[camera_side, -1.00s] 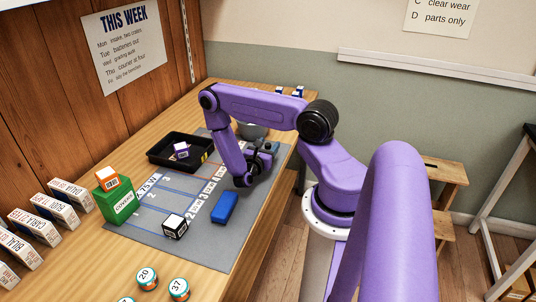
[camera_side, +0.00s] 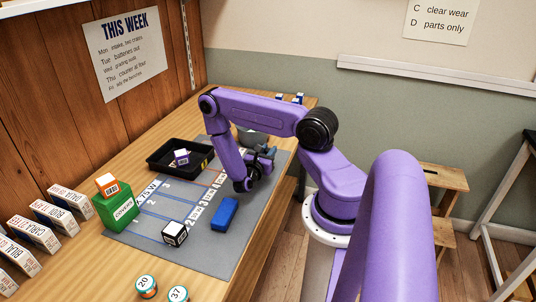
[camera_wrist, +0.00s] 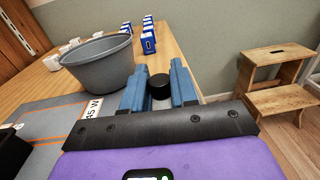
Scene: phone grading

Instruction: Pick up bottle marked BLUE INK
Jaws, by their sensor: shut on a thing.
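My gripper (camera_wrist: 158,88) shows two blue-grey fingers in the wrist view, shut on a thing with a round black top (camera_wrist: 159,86). It looks like a capped bottle, but its body and any label are hidden, so I cannot read BLUE INK on it. In the side view my gripper (camera_side: 266,155) is low over the far right part of the grey mat, near the grey bucket. The held thing cannot be made out clearly there.
A grey bucket (camera_wrist: 98,66) stands close to the left of my fingers. Several blue boxes (camera_wrist: 148,42) stand behind. A black tray (camera_side: 158,162), a blue block (camera_side: 225,212), a black-and-white cube (camera_side: 174,233) and a green box (camera_side: 117,211) are on or by the mat (camera_side: 190,255).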

